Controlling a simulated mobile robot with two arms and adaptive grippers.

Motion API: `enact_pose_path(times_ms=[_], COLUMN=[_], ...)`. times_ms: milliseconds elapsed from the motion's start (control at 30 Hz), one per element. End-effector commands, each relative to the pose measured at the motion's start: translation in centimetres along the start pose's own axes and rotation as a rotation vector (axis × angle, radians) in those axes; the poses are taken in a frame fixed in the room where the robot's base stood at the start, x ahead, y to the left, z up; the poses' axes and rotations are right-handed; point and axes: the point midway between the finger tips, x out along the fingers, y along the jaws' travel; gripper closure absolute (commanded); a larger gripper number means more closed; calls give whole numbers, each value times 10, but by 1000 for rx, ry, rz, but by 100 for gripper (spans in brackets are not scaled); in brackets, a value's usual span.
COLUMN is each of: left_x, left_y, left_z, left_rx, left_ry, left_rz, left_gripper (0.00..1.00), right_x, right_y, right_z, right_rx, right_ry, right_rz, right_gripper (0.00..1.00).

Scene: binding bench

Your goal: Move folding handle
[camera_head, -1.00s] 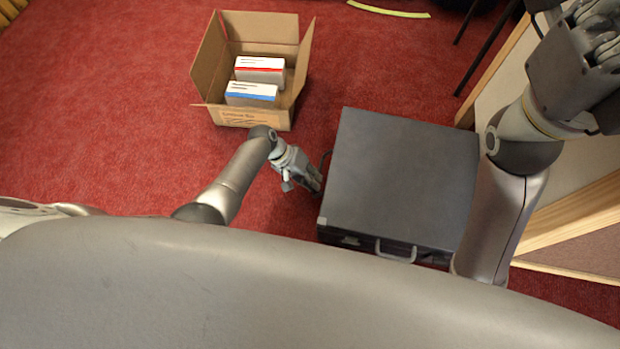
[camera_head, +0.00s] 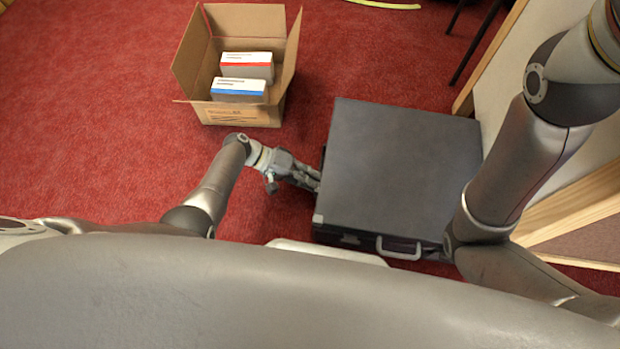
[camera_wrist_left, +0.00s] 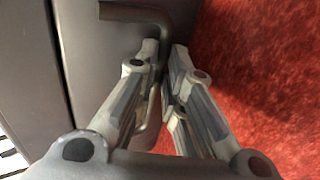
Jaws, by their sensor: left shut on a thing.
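A large dark box-like case (camera_head: 400,165) lies on the red carpet right of centre. In the left wrist view, a dark bent folding handle (camera_wrist_left: 140,12) sticks out from the case's side and turns down between my fingers. My left gripper (camera_head: 316,183) is at the case's left side, shut on this handle; it also shows in the left wrist view (camera_wrist_left: 162,60). The fingers hide part of the handle. A light grey carrying handle (camera_head: 400,249) sits on the case's near side. My right arm runs out at the upper right, and its gripper is out of sight.
An open cardboard box (camera_head: 240,115) with two white packs, one red-striped (camera_head: 247,66) and one blue-striped (camera_head: 238,90), stands behind my left arm. A wood-edged panel (camera_head: 575,215) stands to the right. Carpet at the left is clear.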

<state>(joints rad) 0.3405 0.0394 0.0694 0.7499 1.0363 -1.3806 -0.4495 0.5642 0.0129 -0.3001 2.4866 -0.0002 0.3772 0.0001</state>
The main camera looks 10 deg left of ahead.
Motion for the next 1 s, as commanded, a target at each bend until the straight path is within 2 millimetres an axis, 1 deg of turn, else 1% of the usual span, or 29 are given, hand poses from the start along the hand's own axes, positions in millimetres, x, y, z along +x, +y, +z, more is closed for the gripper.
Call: enact_pose_path(times_ms=[200, 233, 300, 400, 800, 867, 1000], left_x=[1, 1, 1, 1, 0, -3, -18], left_y=[0, 0, 0, 0, 2, 1, 0], left_z=[0, 0, 0, 0, 0, 0, 0], left_rx=[0, 0, 0, 0, 0, 0, 0], left_ry=[0, 0, 0, 0, -1, -1, 1], left_rz=[-1, -1, -1, 0, 2, 2, 0], left_gripper=[100, 88, 79, 68, 68, 68, 68], right_x=[0, 0, 0, 0, 0, 0, 0], right_y=[0, 0, 0, 0, 0, 0, 0], right_z=[0, 0, 0, 0, -1, -1, 0], right_rx=[0, 0, 0, 0, 0, 0, 0], right_ry=[0, 0, 0, 0, 1, 1, 0], right_rz=[0, 0, 0, 0, 1, 1, 1], right_gripper=[100, 100, 100, 100, 100, 100, 100])
